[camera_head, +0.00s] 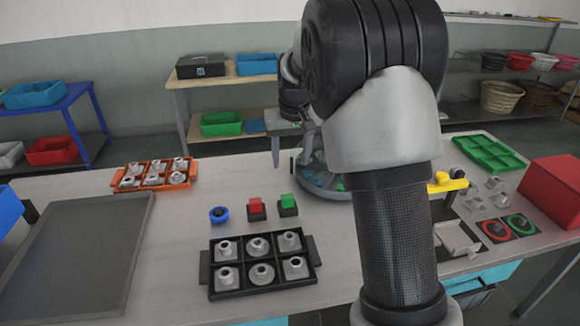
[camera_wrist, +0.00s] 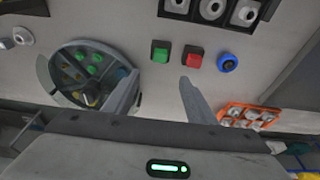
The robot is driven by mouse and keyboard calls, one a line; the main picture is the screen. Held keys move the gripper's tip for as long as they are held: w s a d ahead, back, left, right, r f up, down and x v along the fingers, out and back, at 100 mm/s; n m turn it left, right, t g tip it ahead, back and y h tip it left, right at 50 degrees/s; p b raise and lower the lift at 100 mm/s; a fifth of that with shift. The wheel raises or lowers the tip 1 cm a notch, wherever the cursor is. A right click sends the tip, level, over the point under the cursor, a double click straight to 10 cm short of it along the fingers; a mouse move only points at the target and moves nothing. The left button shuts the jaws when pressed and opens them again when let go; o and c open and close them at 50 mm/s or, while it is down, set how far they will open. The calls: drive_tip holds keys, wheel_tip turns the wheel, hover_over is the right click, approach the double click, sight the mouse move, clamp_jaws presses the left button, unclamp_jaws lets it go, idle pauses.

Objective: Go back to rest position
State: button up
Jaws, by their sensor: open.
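My gripper (camera_wrist: 160,97) is open in the wrist view, with two grey fingers apart and nothing between them. The round tank (camera_head: 311,183) is partly hidden behind my arm. In the wrist view the tank (camera_wrist: 45,72) shows on the left, with green and dark round parts inside, and one finger overlaps its right edge.
A red button (camera_head: 256,204), green button (camera_head: 287,201) and blue knob (camera_head: 219,215) stand mid-table. A black tray (camera_head: 204,270) of metal parts sits in front, an orange tray (camera_head: 116,182) behind left. A green tray (camera_head: 484,146) and red bin (camera_head: 553,187) are right. A grey mat (camera_head: 75,255) lies left.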

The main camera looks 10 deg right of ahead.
drive_tip(key=shift+r, duration=0.15)
drive_tip(key=s+r+t+p, duration=0.1)
drive_tip(key=s+r, duration=0.6)
drive_tip(key=s, duration=0.5)
drive_tip(key=s+r+t+p, duration=0.1)
drive_tip(key=s+r, duration=0.5)
drive_tip(key=s, duration=0.5)
drive_tip(key=s+f, duration=0.2)
drive_tip(key=s, duration=0.9)
drive_tip(key=shift+t+p, duration=0.4)
drive_tip(key=shift+s+d, duration=0.1)
